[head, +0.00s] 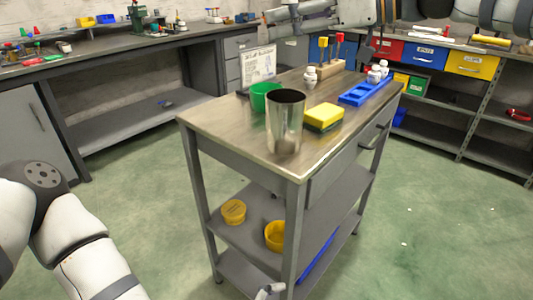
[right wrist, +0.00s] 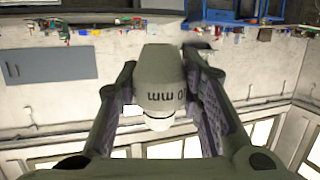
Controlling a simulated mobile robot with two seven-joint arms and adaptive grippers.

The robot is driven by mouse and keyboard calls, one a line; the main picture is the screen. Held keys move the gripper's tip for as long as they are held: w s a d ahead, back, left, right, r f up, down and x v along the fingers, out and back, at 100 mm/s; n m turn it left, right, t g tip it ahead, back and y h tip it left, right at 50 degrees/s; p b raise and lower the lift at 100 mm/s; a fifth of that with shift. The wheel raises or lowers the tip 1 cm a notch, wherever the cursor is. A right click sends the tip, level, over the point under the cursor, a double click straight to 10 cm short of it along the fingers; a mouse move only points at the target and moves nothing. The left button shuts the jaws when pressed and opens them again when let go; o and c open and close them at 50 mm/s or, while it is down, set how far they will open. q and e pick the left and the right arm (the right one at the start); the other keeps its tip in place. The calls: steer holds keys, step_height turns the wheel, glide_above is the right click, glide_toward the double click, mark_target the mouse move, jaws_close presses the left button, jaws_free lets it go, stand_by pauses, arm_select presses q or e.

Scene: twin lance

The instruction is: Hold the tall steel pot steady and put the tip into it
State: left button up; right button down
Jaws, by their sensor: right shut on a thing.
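The tall steel pot (head: 286,125) stands upright near the front corner of the grey trolley's top (head: 225,118). Its mouth is open and nothing touches it. My right gripper (head: 290,21) is high at the top of the head view, beyond and above the trolley and well apart from the pot. What the tip looks like in the head view is unclear.
Close around the pot are a green cup (head: 262,95) and a yellow sponge (head: 324,117). Farther back are a blue tray (head: 357,96), white bottles (head: 310,76) and a tool block (head: 328,68). Benches line the walls; green floor is clear on both sides.

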arm_select(q)
steer(key=w+r+n+t, duration=0.4)
steer(key=w+r+n, duration=0.2)
steer(key=w+r, duration=0.35)
steer(key=n+t+y, duration=0.3)
steer(key=n+t, duration=0.2)
steer(key=n, duration=0.4)
glide_toward(285, 125)
step_height(285, 125, down, 2)
steer(key=w, duration=0.2)
steer(key=x, duration=1.1)
steer(key=shift+w+a, duration=0.1)
steer(key=shift+w, duration=0.3)
steer(key=shift+c, duration=0.3)
steer(key=c, duration=1.2)
steer(key=shift+c, duration=0.2)
